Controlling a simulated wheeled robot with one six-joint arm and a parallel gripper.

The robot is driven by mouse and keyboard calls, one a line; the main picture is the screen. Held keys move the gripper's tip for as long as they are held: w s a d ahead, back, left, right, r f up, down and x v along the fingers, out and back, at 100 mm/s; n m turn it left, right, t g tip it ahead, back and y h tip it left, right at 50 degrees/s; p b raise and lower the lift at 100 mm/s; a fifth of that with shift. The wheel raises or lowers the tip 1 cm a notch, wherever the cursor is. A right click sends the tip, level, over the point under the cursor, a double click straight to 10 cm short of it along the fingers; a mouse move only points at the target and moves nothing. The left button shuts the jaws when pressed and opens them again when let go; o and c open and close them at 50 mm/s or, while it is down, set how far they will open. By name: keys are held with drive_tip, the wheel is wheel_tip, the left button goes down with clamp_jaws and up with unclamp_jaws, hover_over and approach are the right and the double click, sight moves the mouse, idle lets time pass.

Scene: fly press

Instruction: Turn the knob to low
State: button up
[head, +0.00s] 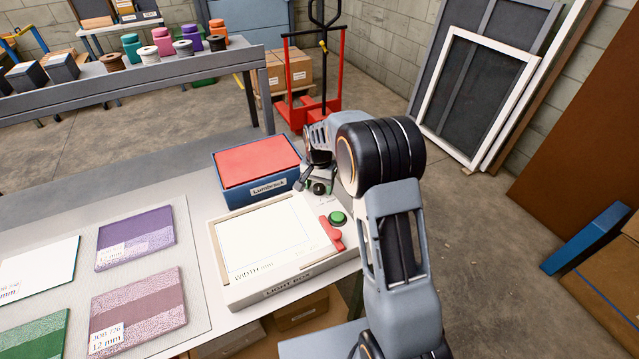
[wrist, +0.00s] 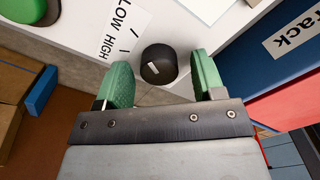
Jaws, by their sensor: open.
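The knob (wrist: 158,65) is a dark round cap with a short pale pointer mark on its face. In the wrist view it lies between the green fingertips of my gripper (wrist: 163,67), with a gap on each side, nearer the left finger. My gripper is open. The "LOW HIGH" label (wrist: 119,27) and two tick lines are printed left of the knob. I cannot tell for certain which tick the pointer faces. In the head view the knob (head: 319,188) shows at the back right corner of the light box (head: 281,291), just under my gripper (head: 316,181).
A green button (head: 338,217) and a red lever (head: 331,234) sit on the light box in front of the knob. A blue box with a red top (head: 258,160), marked Lumbrack, stands close behind. Colour swatches (head: 137,236) lie on the table to the left.

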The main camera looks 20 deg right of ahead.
sight(319, 185)
wheel_tip(319, 185, up, 14)
drive_tip(key=shift+b, duration=0.35)
drive_tip(key=shift+f, duration=0.1)
idle(0.5)
drive_tip(key=s+n+t, duration=0.4)
drive_tip(key=s+n, duration=0.3)
drive_tip(key=s, duration=1.8)
drive_tip(key=shift+f, duration=0.3)
drive_tip(key=shift+w, duration=0.1)
drive_tip(key=shift+c, duration=0.4)
